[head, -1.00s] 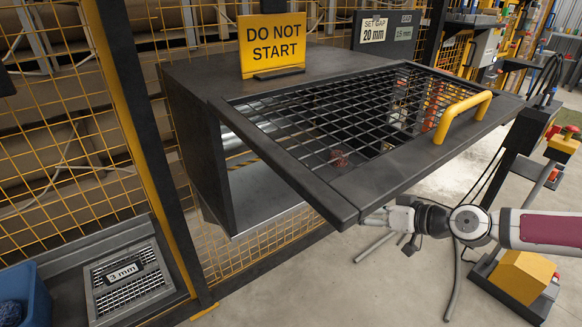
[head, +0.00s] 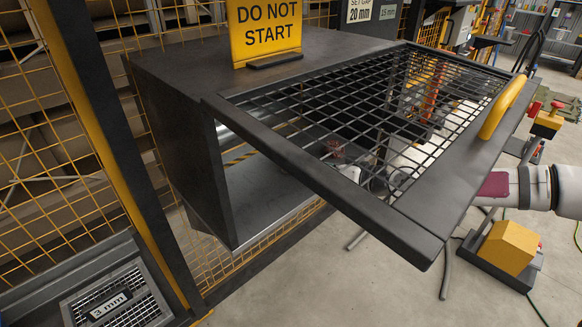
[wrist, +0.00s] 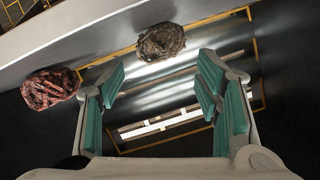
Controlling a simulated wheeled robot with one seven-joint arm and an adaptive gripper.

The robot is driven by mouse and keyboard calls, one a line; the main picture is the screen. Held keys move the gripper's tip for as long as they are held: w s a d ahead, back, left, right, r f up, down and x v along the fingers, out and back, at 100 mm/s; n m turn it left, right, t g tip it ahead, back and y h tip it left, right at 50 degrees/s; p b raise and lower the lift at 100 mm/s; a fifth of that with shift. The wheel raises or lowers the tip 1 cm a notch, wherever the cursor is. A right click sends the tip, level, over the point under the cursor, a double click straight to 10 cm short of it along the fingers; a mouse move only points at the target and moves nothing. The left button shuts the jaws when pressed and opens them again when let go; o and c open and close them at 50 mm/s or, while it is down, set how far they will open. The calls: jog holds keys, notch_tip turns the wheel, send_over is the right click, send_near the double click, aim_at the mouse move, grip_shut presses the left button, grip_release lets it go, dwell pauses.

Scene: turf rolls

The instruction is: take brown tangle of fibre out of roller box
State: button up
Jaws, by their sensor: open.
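The brown tangle of fibre (wrist: 160,42) shows in the wrist view, against a shiny metal roller (wrist: 165,68), just beyond my fingertips and roughly centred between them. I cannot tell whether it touches the roller. My gripper (wrist: 163,78) is open, its teal pads apart with nothing between them. A reddish tangle (wrist: 50,90) lies to the left, outside the left finger. In the head view the roller box (head: 185,130) is dark grey with an open side. My gripper (head: 352,172) shows partly there through the mesh lid, and the brown tangle cannot be made out.
The mesh lid (head: 418,215) with a yellow handle (head: 503,107) juts out above my arm. A yellow DO NOT START sign (head: 264,30) stands on the box. A yellow mesh fence (head: 40,150) and a 3 mm grate (head: 118,303) are at left.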

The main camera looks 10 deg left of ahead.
jog(key=shift+b+x, duration=0.7)
jog(key=shift+x, duration=2.95)
jog(key=shift+s+f, duration=0.1)
jog(key=c, duration=0.8)
